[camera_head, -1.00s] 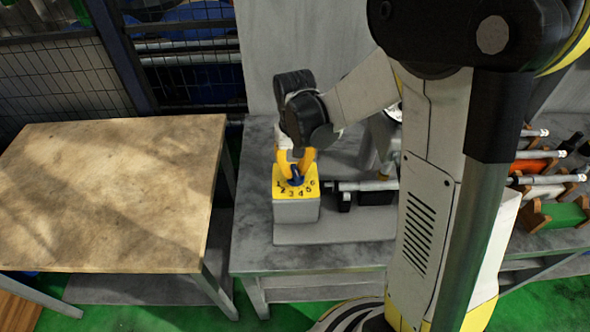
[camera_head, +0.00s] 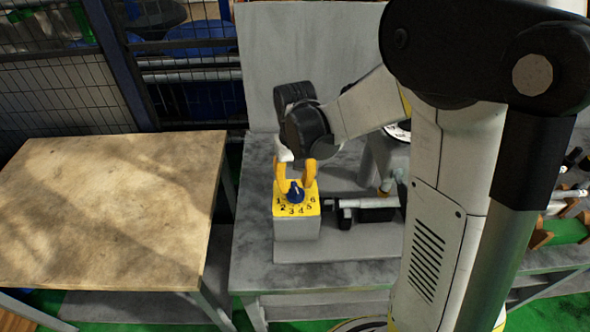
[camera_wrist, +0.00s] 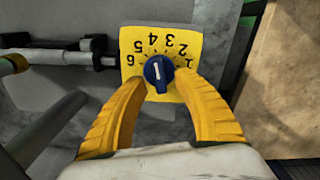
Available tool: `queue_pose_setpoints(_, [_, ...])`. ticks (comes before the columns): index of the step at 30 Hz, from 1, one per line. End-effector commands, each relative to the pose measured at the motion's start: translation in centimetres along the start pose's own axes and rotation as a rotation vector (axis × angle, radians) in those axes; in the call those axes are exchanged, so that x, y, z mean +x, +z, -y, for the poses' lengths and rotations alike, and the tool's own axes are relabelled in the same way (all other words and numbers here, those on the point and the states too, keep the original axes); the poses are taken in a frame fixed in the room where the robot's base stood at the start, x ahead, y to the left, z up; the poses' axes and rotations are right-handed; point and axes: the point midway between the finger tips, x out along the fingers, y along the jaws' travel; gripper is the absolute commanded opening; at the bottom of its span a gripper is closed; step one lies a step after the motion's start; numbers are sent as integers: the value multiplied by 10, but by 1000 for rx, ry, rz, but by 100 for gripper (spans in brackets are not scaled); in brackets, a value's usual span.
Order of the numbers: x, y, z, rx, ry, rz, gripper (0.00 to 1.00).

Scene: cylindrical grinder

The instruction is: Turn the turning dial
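The turning dial is a blue knob (camera_head: 295,192) with a white line on the yellow numbered top of a grey box (camera_head: 297,228). The wrist view shows the knob (camera_wrist: 158,73) and its yellow plate (camera_wrist: 185,32) marked 1 to 6. The white line is upright in that view; I cannot tell whether it points at 3 or 4. My gripper (camera_head: 297,170) has two yellow fingers, standing apart above the knob. In the wrist view my gripper (camera_wrist: 163,83) has one finger on each side of the knob, with gaps between. It is open and empty.
The box stands on a grey machine table (camera_head: 252,255). A metal shaft assembly (camera_head: 362,205) lies right beside the box. A grey upright panel (camera_head: 300,50) is behind. A bare wooden table (camera_head: 110,210) is at left, and tools in holders (camera_head: 570,200) are at far right.

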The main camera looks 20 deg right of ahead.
Motion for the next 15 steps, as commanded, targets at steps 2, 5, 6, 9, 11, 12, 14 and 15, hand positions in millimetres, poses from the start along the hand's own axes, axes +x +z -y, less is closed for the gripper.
queue_pose_setpoints(2, [-17,1,0,0,0,0,36])
queue_pose_setpoints(5, [-40,1,0,0,0,0,36])
queue_pose_setpoints(6, [-50,2,0,0,0,0,36])
queue_pose_setpoints(9, [-71,1,0,0,0,0,36])
queue_pose_setpoints(11, [-81,1,0,0,0,0,36])
queue_pose_setpoints(12, [-87,1,0,0,0,0,36])
queue_pose_setpoints(14, [-94,1,0,0,0,0,36])
queue_pose_setpoints(15, [-98,1,0,0,0,0,36])
